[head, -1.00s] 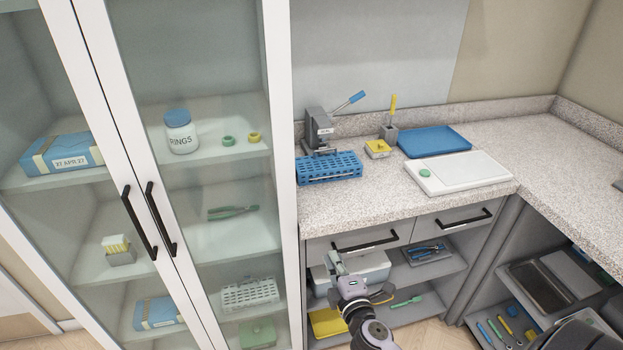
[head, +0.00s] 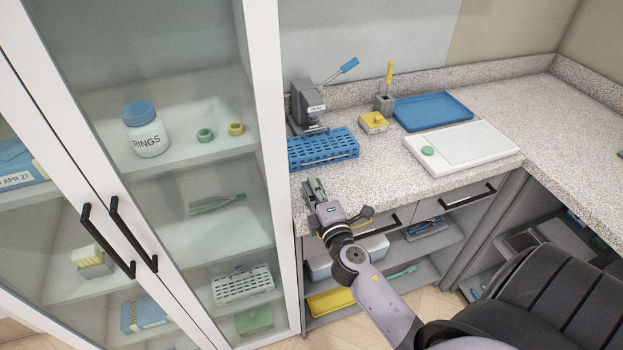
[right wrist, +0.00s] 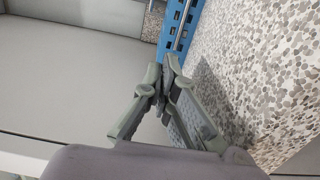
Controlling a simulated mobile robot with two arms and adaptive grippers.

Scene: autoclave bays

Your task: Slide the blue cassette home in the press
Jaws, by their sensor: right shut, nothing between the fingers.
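The grey press (head: 304,112) with a raised blue lever (head: 349,65) stands at the back left of the counter, beside the cabinet. My right gripper (head: 313,184) is shut and empty, above the counter's front edge and nearer me than the rack. In the right wrist view the fingertips (right wrist: 166,72) meet, with the blue rack (right wrist: 180,30) beyond them. My left gripper is not in view.
The glass-door cabinet (head: 255,130) stands close on the left. A yellow box (head: 373,122), a grey holder (head: 383,103), a blue tray (head: 433,111) and a white board (head: 462,147) with a green disc lie to the right. Bare counter (head: 375,165) lies right of the rack.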

